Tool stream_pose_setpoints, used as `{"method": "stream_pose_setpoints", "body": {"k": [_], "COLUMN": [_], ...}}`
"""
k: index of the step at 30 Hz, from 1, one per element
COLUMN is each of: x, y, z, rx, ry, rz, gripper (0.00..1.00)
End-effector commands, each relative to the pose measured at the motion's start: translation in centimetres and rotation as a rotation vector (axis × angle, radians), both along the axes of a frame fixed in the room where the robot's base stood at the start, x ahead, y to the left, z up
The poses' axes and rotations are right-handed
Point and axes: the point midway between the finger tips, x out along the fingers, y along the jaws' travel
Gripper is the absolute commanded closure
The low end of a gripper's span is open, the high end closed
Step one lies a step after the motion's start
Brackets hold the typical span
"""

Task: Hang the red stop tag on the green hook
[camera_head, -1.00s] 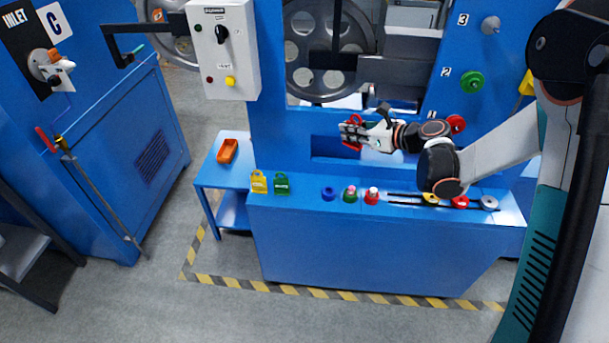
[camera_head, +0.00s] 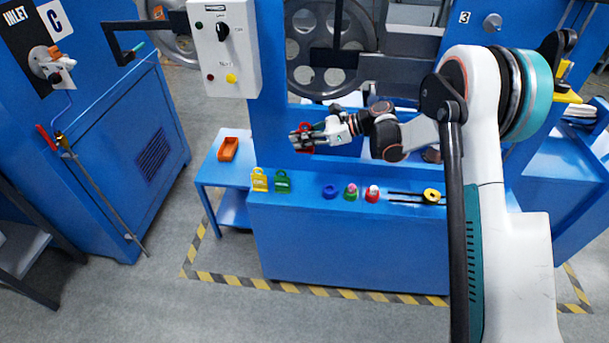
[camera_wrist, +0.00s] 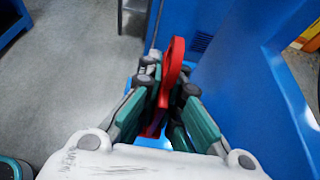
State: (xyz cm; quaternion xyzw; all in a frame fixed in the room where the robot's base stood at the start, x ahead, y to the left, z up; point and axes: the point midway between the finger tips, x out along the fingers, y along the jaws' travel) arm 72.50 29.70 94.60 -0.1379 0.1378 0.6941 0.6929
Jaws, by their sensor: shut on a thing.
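The red stop tag (camera_head: 305,146) is held in my gripper (camera_head: 301,138), above the blue bench and in front of the blue machine's recess. A green-tipped hook (camera_head: 139,47) shows at the end of a black bracket at the upper left, left of the grey control box. My gripper is well to the right of it and apart from it.
A yellow tag (camera_head: 260,180) and a green tag (camera_head: 282,182) stand on the bench's left end, with blue, green and red knobs to their right. The grey control box (camera_head: 225,48) sits between hook and gripper. An orange tray (camera_head: 228,149) lies on the side table.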

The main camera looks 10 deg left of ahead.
Motion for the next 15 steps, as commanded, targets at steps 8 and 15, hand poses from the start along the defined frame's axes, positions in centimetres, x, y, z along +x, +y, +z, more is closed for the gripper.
{"method": "stream_pose_setpoints", "body": {"k": [8,15], "x": [0.0,0.0], "y": [0.0,0.0], "z": [-5.6,-11.4], "rx": [0.000,0.000], "ry": [0.001,0.001], "rz": [-0.001,-0.001], "gripper": [1.00,1.00]}}
